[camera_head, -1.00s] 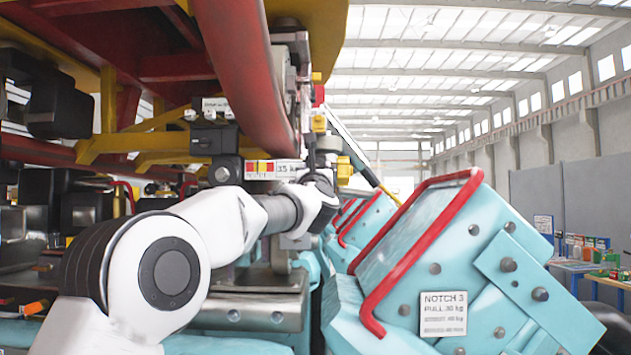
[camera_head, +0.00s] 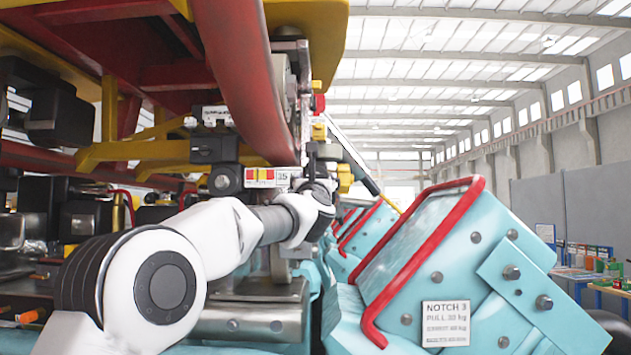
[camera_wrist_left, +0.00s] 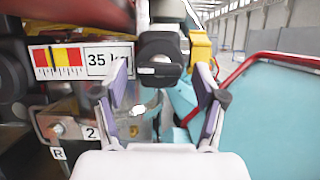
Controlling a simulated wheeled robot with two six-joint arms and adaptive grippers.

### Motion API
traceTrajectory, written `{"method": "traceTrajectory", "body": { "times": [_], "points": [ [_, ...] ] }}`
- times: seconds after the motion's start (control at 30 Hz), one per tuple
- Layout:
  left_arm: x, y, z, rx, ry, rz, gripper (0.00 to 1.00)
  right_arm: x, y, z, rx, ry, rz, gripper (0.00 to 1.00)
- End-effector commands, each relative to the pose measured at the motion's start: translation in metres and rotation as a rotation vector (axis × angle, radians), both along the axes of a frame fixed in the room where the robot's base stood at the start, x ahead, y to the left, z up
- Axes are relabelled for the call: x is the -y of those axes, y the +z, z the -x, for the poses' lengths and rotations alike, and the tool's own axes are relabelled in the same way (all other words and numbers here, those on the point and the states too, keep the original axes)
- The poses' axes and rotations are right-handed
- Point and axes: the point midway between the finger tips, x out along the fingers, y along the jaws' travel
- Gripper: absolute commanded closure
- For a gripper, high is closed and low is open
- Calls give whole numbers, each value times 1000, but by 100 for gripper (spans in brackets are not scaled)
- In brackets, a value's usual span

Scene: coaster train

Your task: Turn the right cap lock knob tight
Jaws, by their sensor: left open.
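A dark round-faced knob (camera_wrist_left: 160,70) hangs in the middle of the left wrist view under a grey metal post; I take it to be the right cap lock knob. My left gripper (camera_wrist_left: 160,88) is open, with one finger to each side of the knob and gaps visible, so it holds nothing. In the head view my left arm reaches in from the left, and its wrist hides the fingers and most of the knob. A second dark round knob (camera_head: 222,180) sits further left, on a black block. My right gripper is not in view.
A scale label (camera_wrist_left: 85,60) reading 35 kg is left of the knob. A yellow part (camera_wrist_left: 200,47) is close at its right. A turquoise block (camera_head: 430,260) with a red rail (camera_head: 415,215) stands to the right. A red tube (camera_head: 245,75) passes overhead.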

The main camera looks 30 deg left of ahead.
Motion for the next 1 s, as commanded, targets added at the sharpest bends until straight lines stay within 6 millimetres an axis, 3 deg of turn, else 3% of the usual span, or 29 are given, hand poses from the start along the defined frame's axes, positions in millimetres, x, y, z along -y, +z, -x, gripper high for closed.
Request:
{"method": "traceTrajectory", "body": {
  "times": [0.17, 0.5, 1.0],
  "points": [
    [6, -4, 9, -1, 0, 0, 29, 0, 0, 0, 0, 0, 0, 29],
    [32, -27, 52, -2, 0, 0, 29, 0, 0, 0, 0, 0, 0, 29],
    [34, -30, 57, -2, 0, 1, 29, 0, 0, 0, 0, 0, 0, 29]
  ]
}}
